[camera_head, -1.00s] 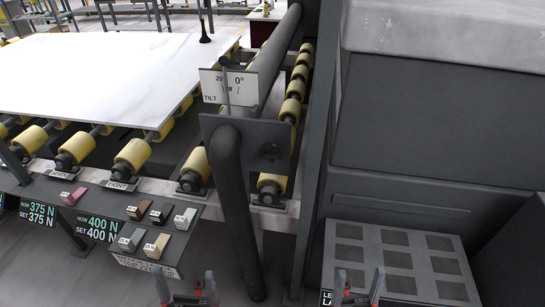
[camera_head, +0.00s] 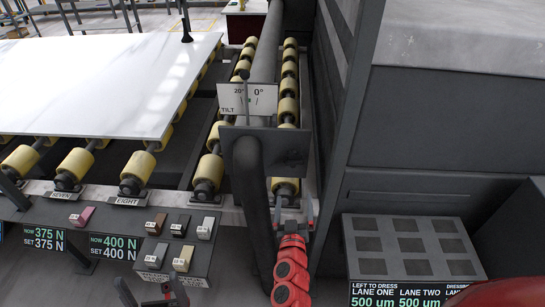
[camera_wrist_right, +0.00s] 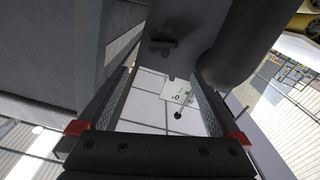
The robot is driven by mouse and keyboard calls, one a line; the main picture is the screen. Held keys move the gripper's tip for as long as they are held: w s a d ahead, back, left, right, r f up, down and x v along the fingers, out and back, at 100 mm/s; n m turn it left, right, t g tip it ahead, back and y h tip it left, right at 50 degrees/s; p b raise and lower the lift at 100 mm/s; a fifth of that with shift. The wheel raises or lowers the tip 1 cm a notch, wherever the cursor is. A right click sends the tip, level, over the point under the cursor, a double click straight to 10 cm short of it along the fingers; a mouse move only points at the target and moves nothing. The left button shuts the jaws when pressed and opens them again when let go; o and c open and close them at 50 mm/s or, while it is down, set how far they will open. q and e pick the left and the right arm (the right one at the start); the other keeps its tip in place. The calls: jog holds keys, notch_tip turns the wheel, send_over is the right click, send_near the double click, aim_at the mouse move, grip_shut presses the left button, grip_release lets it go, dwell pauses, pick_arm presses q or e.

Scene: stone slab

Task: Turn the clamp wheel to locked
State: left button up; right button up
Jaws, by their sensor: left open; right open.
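A dark upright plate (camera_head: 265,143) stands on a thick bent pipe (camera_head: 250,190) in the head view. A small dark fitting (camera_head: 293,156) sits on its right part. It also shows in the right wrist view (camera_wrist_right: 162,44). My right gripper (camera_head: 292,206) is open and empty, just below the plate and right of the pipe; its fingers (camera_wrist_right: 165,85) frame the plate's edge area in the wrist view. My left gripper (camera_head: 170,290) is open at the bottom edge, partly cut off.
A white TILT card (camera_head: 247,99) stands above the plate. A white slab (camera_head: 100,80) lies on yellow rollers at left. A small panel with coloured blocks (camera_head: 175,245) is left of the pipe. A dark cabinet (camera_head: 450,140) and a lane panel (camera_head: 410,245) stand at right.

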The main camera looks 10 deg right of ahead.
jog(key=p, duration=0.3)
send_near(294, 163)
jog(key=x, duration=0.8)
jog(key=shift+w, duration=0.35)
jog(key=shift+w+f, duration=0.1)
jog(key=shift+w, duration=0.25)
jog(key=shift+w+d, duration=0.15)
jog(key=shift+w, duration=0.15)
jog(key=shift+w+d, duration=0.2)
jog(key=shift+w, duration=0.05)
jog(key=shift+c, duration=0.2)
jog(key=c, duration=1.3)
jog(key=shift+o, duration=0.2)
